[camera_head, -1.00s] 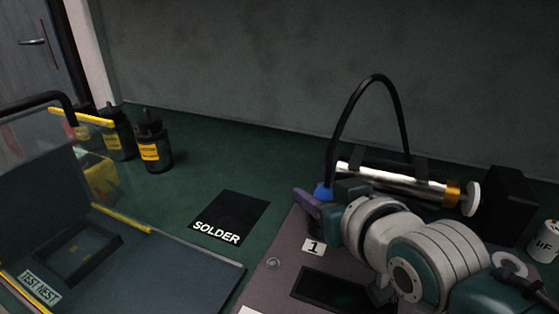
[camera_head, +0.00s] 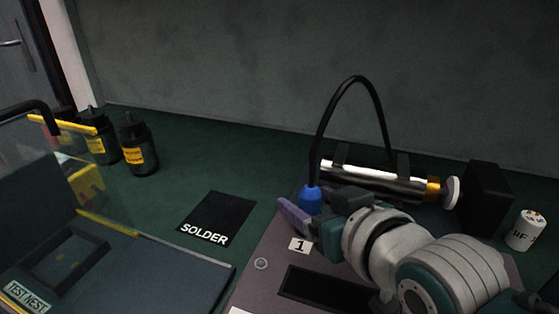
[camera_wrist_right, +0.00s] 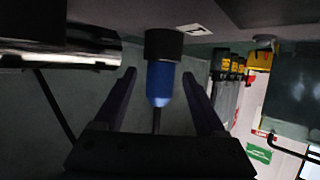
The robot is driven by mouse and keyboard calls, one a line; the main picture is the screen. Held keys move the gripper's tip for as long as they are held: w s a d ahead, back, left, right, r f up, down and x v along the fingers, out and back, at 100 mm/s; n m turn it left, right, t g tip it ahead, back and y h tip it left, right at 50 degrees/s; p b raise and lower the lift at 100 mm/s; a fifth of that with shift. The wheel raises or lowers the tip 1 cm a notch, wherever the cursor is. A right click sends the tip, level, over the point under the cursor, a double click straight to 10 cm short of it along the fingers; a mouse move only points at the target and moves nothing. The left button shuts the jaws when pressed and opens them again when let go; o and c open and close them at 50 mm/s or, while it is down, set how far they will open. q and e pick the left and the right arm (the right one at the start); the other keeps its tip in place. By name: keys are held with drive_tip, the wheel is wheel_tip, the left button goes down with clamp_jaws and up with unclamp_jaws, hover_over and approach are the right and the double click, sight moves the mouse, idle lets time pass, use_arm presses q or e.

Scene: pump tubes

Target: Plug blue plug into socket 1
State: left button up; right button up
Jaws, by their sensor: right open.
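The blue plug (camera_head: 310,199) stands upright beside the label "1" (camera_head: 299,245), with a black cable looping up from its top. In the right wrist view the blue plug (camera_wrist_right: 160,83) meets a black cylindrical collar (camera_wrist_right: 164,44), seemingly socket 1. I cannot tell how deep the plug sits. My right gripper (camera_head: 306,214) is open, with its purple fingers on either side of the plug. In the wrist view gaps show between the plug and both fingers (camera_wrist_right: 160,90). The head view hides the collar behind the gripper. My left gripper is not in view.
A metal cylinder (camera_head: 375,181) with a brass end lies behind the gripper, beneath the cable loop. A black block (camera_head: 487,196) and a white can (camera_head: 526,230) stand right. The SOLDER mat (camera_head: 216,218), test nest (camera_head: 145,265) and dark bottles (camera_head: 138,145) are left.

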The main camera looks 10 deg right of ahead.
sight(316, 205)
drive_tip(key=p+v, duration=0.1)
drive_tip(key=v, duration=0.5)
drive_tip(key=shift+s+d+r, duration=0.1)
drive_tip(key=shift+s, duration=0.25)
idle(0.3)
drive_tip(key=s+d+r+g+h+p, duration=0.1)
drive_tip(key=s+d+r+g+p, duration=0.1)
drive_tip(key=s+r+g+p, duration=0.6)
drive_tip(key=s+d+r+g+h+p, duration=0.1)
drive_tip(key=s+d+r+p, duration=0.3)
drive_tip(key=s, duration=0.7)
wheel_tip(316, 205, up, 36)
drive_tip(key=a+p, duration=0.1)
drive_tip(key=p, duration=3.7)
drive_tip(key=shift+s+a+g, duration=0.25)
drive_tip(key=shift+a+g, duration=0.05)
drive_tip(key=shift+a, duration=0.05)
